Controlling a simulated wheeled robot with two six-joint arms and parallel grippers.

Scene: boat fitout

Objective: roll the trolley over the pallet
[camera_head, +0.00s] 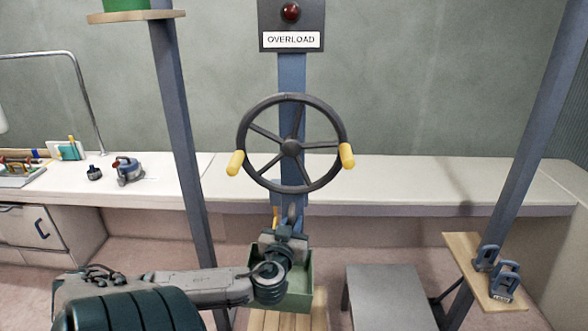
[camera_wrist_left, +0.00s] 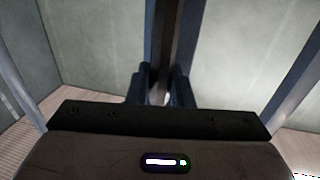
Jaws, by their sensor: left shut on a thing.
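My left arm comes in from the lower left, and its gripper (camera_head: 287,230) stands in front of the blue-grey post, below the handwheel. The left wrist view shows its two dark fingers (camera_wrist_left: 162,92) close together, with a dark upright strip behind them. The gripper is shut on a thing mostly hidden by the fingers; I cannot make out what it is. A wooden slatted pallet (camera_head: 268,321) shows at the bottom, under a green open box (camera_head: 298,294) partly covered by my arm. I cannot identify the trolley in either view. My right gripper is not in view.
A dark spoked handwheel (camera_head: 291,147) with two yellow knobs is on the post, under an OVERLOAD sign (camera_head: 291,40). Slanted grey legs stand left and right. A grey block (camera_head: 388,298) and a wooden shelf (camera_head: 480,272) with shackles are at the right. A long white bench (camera_head: 420,180) runs behind.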

